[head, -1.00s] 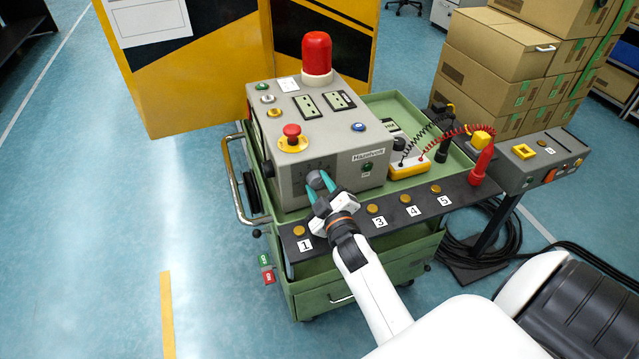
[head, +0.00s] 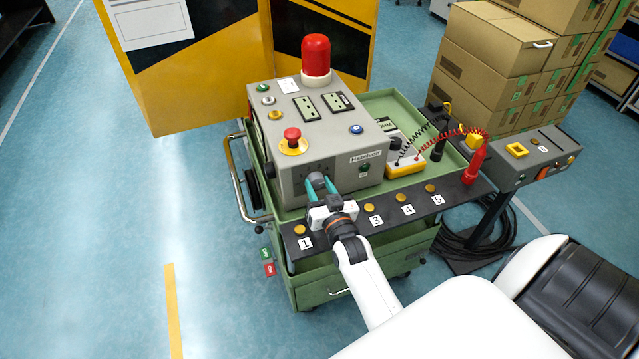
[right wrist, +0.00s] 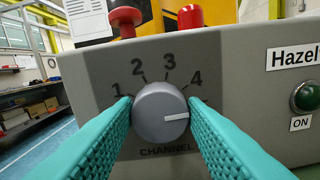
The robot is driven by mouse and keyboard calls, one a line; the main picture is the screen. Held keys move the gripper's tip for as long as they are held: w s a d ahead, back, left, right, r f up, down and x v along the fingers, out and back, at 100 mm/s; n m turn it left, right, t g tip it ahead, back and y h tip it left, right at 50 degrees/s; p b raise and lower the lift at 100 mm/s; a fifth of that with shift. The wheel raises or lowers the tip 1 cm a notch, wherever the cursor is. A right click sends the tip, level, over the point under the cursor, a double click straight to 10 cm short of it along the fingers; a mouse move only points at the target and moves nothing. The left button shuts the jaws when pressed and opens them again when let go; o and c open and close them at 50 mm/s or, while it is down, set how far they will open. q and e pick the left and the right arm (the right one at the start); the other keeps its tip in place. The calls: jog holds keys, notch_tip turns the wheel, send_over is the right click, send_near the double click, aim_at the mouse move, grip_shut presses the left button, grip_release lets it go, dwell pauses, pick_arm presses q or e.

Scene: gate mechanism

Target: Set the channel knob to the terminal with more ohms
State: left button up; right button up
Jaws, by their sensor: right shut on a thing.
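The grey round channel knob (right wrist: 161,112) is on the front of the grey control box (head: 338,140). In the right wrist view its white line points right and slightly up, below the 4. A mark there is mostly hidden by the finger. My right gripper (head: 320,188) is shut on the knob, with a teal finger on each side; it also shows in the right wrist view (right wrist: 162,118). Brass terminals marked 1 (head: 299,230), 3 (head: 370,207), 4 (head: 400,198) and 5 (head: 430,188) sit on the dark strip. My left gripper is not in view.
A yellow meter (head: 405,167) with curly leads stands on the green cart (head: 395,103); its reading is not legible. A red probe (head: 475,163) stands at the strip's right end. A red mushroom button (head: 292,137) sits above the knob. Free floor lies left.

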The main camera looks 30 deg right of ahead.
jog(key=shift+m+p, duration=0.35)
jog(key=shift+m, duration=0.75)
jog(key=shift+f, duration=0.1)
jog(key=o, duration=1)
jog(key=shift+s, duration=0.1)
jog(key=b+v, duration=0.1)
jog(key=v, duration=1.1)
jog(key=shift+b, duration=0.3)
